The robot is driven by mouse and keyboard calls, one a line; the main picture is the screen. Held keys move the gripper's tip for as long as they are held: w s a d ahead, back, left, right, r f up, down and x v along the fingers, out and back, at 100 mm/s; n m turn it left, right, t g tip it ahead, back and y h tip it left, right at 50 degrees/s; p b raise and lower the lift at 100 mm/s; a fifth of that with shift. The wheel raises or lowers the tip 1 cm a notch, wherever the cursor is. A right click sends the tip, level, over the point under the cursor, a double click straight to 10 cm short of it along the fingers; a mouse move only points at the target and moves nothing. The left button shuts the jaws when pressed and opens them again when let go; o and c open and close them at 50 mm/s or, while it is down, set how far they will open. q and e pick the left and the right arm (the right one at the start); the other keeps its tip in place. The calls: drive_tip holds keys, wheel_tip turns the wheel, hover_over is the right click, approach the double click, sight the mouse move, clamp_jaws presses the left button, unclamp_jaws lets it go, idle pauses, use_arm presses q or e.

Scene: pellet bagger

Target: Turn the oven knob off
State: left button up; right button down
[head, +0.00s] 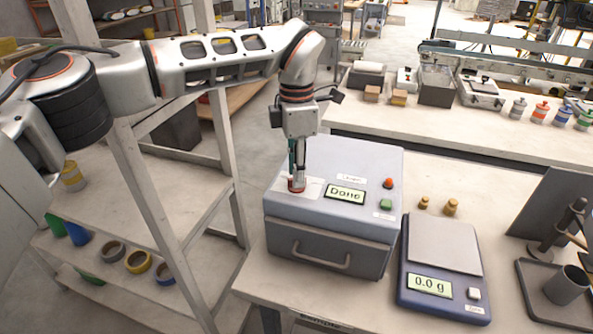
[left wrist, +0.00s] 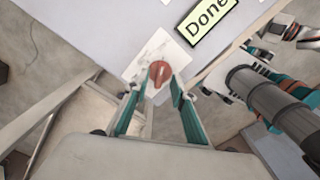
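The oven (head: 322,240) is a grey box on the bench with a drawer handle on its front. Its display (head: 345,194) reads "Done". The red knob (head: 297,187) sits on a pale plate at the left of its top; it also shows in the left wrist view (left wrist: 159,72), with a ridge across it. My left gripper (head: 297,176) points down at the knob. In the left wrist view its teal fingers (left wrist: 156,88) are apart, one on each side of the knob; contact cannot be told.
A red button (head: 389,183) and a green button (head: 386,204) are on the oven's right top. A scale (head: 442,267) reading 0.0 g stands right of the oven, with small brass weights (head: 450,207) behind it. A shelf frame (head: 135,190) stands close on the left.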

use_arm(q)
drive_tip(key=shift+f, duration=0.45)
clamp_jaws()
